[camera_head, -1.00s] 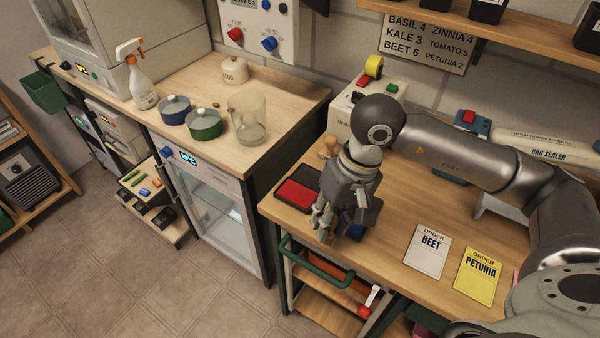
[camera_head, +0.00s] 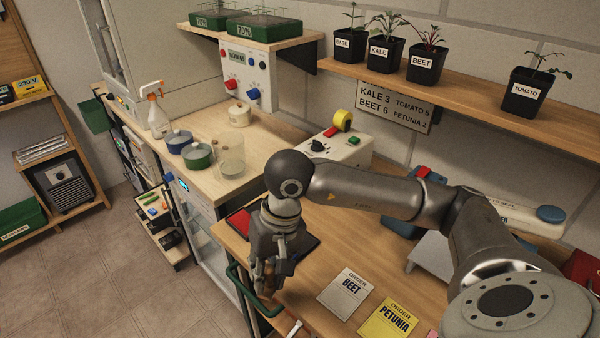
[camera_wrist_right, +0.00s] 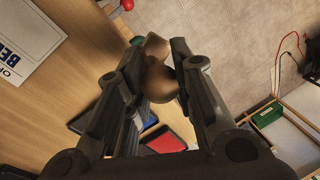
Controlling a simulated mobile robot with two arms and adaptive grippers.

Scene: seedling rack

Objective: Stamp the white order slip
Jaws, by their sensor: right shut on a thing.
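The white order slip (camera_head: 345,292), marked BEET, lies flat on the wooden bench, right of my right gripper; part of it shows in the wrist view (camera_wrist_right: 28,42). My right gripper (camera_head: 266,278) points down near the bench's front left edge. In the wrist view its fingers are shut on a wooden stamp (camera_wrist_right: 160,80) with a rounded end. The stamp's printing face cannot be made out. A red ink pad (camera_head: 238,222) lies behind and left of the gripper and shows in the wrist view (camera_wrist_right: 165,141). A dark-blue pad (camera_head: 308,243) is partly hidden behind the gripper. My left gripper is out of view.
A yellow PETUNIA slip (camera_head: 388,320) lies right of the white one. A bag sealer (camera_head: 520,215) and a white machine (camera_head: 340,150) stand at the back. A green rail (camera_head: 240,290) runs along the bench's front edge. Bare wood surrounds the white slip's back side.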

